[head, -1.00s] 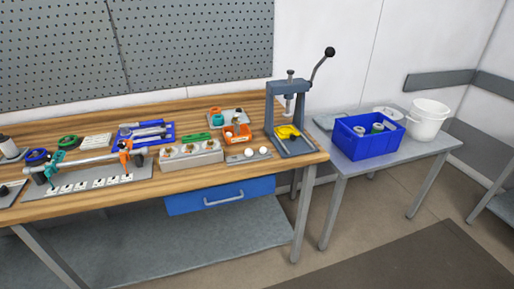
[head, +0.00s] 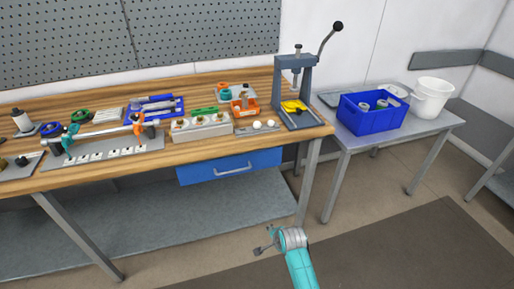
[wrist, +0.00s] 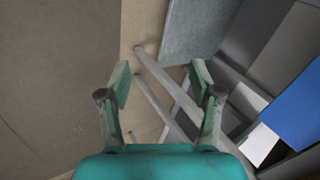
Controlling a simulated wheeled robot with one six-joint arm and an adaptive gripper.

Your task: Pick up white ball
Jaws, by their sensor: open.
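My gripper (head: 260,250) is low in front of the bench, well below and apart from the balls. In the wrist view my gripper (wrist: 159,82) has its fingers spread, with nothing between them. No ball shows in the wrist view.
A grey press (head: 296,90) with a lever stands right of the balls. A grey fixture block (head: 201,130) stands to their left. The blue drawer (head: 230,167) is below. A side table holds a blue bin (head: 372,117) and a white bucket (head: 431,97). Floor in front is clear.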

